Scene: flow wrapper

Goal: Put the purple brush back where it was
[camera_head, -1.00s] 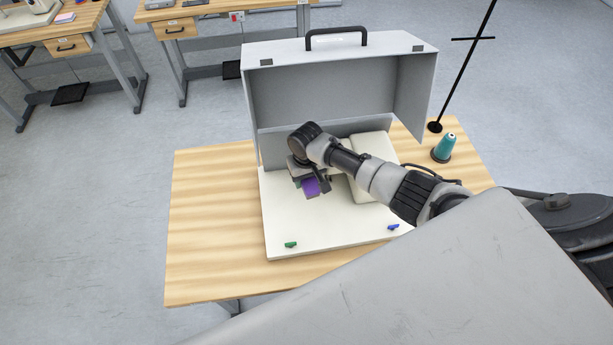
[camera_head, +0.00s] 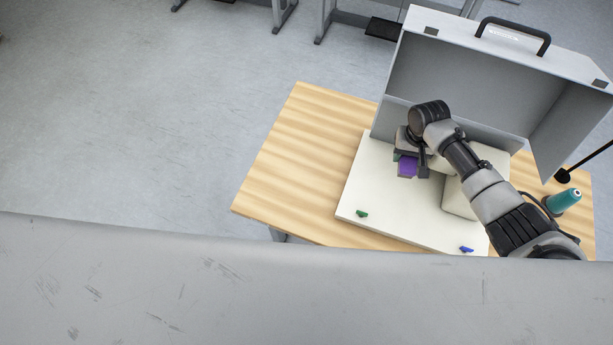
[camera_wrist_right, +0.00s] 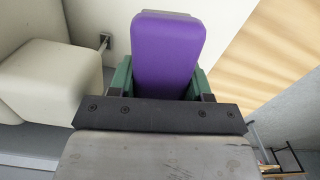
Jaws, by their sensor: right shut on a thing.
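My right gripper (camera_head: 409,160) is over the white base plate (camera_head: 351,200) of an opened case, left of a cream block (camera_head: 457,195). It is shut on the purple brush (camera_head: 407,167), which shows as a small purple block. In the right wrist view, the purple brush (camera_wrist_right: 168,50) is a smooth, rounded block between the green fingers of my right gripper (camera_wrist_right: 162,82). Its lower end is hidden behind the dark gripper edge. Whether it touches the plate I cannot tell. My left gripper is not in view.
A grey case lid (camera_head: 480,80) with a black handle stands behind the plate. A green piece (camera_head: 362,213) and a blue piece (camera_head: 466,250) lie near the plate's front edge. A teal thread cone (camera_head: 564,201) stands at right. The wooden table (camera_head: 300,150) is clear at left.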

